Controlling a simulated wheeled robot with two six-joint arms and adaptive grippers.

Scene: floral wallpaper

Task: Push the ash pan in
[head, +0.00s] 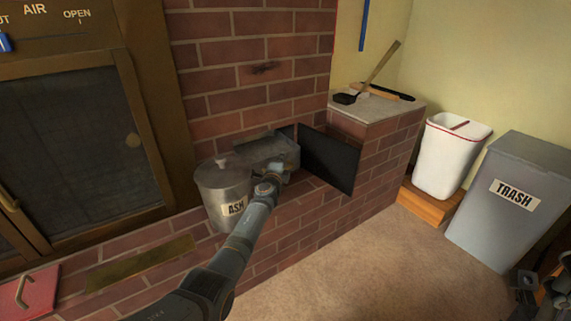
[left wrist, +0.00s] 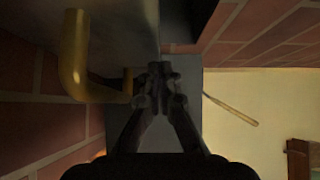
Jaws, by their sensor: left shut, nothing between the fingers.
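The ash pan (head: 268,150) is a grey metal box sticking out of an opening in the brickwork in the head view. In the left wrist view its grey metal face (left wrist: 115,25) fills the upper left, with a bent brass handle (left wrist: 75,60) on it. My left gripper (head: 279,173) is at the pan's near face; in the left wrist view its shut fingertips (left wrist: 160,70) are right of the handle, with nothing between them. I cannot tell whether they touch the pan. My arm hides part of the pan front. My right gripper (head: 540,290) shows only partly at the lower right corner.
A dark open panel (head: 332,160) stands right of the pan. A lidded metal ash bucket (head: 222,185) is close on its left. A shovel (head: 375,72) lies on the brick ledge. A white bin (head: 450,158) and a grey trash bin (head: 510,205) stand at right. Carpet in front is clear.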

